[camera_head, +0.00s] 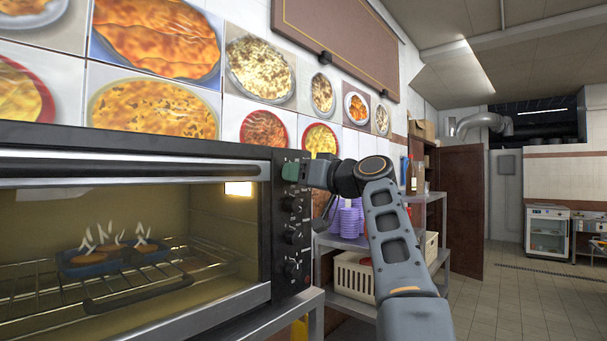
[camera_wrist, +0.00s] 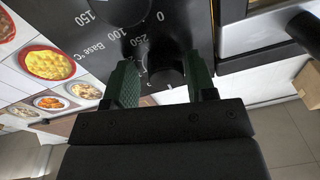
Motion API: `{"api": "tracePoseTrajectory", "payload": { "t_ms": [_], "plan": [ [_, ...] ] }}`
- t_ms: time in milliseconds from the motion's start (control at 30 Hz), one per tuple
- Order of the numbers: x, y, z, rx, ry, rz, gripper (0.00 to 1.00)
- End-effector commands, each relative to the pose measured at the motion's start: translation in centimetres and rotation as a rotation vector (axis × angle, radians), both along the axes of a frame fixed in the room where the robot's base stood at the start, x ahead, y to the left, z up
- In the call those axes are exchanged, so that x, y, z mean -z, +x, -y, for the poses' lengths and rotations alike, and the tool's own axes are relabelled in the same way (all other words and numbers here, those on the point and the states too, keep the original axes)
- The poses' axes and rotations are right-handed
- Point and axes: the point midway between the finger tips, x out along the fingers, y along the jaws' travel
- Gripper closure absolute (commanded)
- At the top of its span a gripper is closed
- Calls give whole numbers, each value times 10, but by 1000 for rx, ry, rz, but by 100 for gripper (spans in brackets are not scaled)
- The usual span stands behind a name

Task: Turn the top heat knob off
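The oven (camera_head: 140,150) has a dark control panel with a column of knobs on its right side. The top knob is hidden behind my gripper in the head view. My gripper (camera_head: 291,172) is at the top of this panel. In the wrist view, the green fingers of my gripper (camera_wrist: 165,82) stand apart on either side of a dark knob (camera_wrist: 168,70). A gap with printed marks shows beside the left finger, so it does not look clamped. Dial numbers and "Base °C" show on the panel. The knob's pointer setting is not clear.
Lower knobs (camera_head: 292,236) sit below my gripper on the panel. The oven's glass door is shut, with blue dishes (camera_head: 85,262) on a rack inside and a light on. A shelf with purple cups (camera_head: 348,220) and a cream crate (camera_head: 354,275) stands behind my arm. The floor at right is clear.

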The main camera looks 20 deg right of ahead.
Motion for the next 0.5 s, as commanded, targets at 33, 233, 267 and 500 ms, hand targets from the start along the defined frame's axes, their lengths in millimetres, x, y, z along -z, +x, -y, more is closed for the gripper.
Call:
{"api": "tracePoseTrajectory", "payload": {
  "t_ms": [33, 233, 267, 500],
  "plan": [
    [-1, -1, 0, 0, 0, 2, 44],
    [-3, -1, -1, 1, 0, 7, 38],
    [-3, -2, -1, 1, 0, 7, 38],
    [-1, -15, 7, 5, 1, 9, 38]
  ]
}}
